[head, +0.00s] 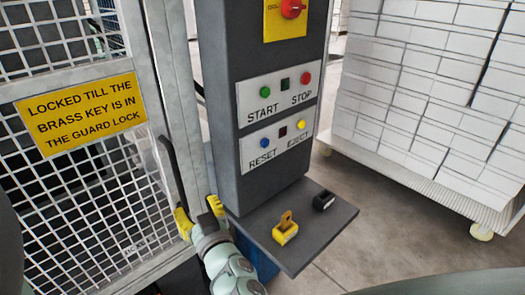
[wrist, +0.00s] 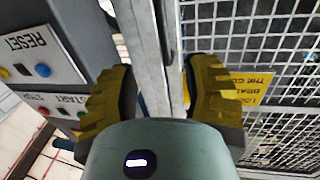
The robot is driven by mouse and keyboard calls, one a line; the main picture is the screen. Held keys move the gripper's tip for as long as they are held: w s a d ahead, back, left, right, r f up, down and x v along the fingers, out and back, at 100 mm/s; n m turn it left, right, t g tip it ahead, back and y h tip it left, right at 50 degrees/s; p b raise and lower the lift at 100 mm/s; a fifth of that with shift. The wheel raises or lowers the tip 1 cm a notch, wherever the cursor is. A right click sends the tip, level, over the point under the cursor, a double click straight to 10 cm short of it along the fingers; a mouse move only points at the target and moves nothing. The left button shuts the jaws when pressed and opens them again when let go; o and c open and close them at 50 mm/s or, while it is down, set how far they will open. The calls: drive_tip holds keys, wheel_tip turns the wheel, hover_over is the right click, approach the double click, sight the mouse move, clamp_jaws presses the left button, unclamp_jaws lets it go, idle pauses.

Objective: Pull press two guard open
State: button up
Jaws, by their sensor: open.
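The guard (head: 100,70) is a grey-framed mesh door at the left of the head view, and it looks closed. A yellow sign (head: 82,112) on it reads "LOCKED TILL THE BRASS KEY IS IN THE GUARD LOCK". A dark upright handle (head: 172,168) runs along the door's right edge. My gripper (head: 200,211) is open at the handle's lower end. In the wrist view, its yellow fingers (wrist: 160,88) stand apart on either side of the grey frame edge and dark handle (wrist: 173,35). I cannot tell whether they touch it.
A dark control column (head: 265,110) with buttons and a red switch (head: 291,8) stands right of the guard. Its shelf (head: 325,228) holds a yellow block with a brass-coloured tab (head: 286,232) and a black block (head: 323,200). White stacked boxes (head: 425,90) stand far right.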

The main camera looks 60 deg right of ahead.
sight(177, 173)
drive_tip(key=p+x, duration=0.2)
drive_tip(key=x, duration=0.3)
drive_tip(key=p+x, duration=0.2)
drive_tip(key=x, duration=0.3)
drive_tip(key=shift+w+a+r, duration=0.1)
drive_tip(key=shift+w+r, duration=0.1)
drive_tip(key=shift+w, duration=0.2)
drive_tip(key=shift+p+x, duration=0.5)
drive_tip(key=shift+x, duration=1.2)
drive_tip(key=shift+w+d+f, duration=0.15)
drive_tip(key=shift+w+d, duration=0.15)
drive_tip(key=shift+w, duration=0.35)
clamp_jaws()
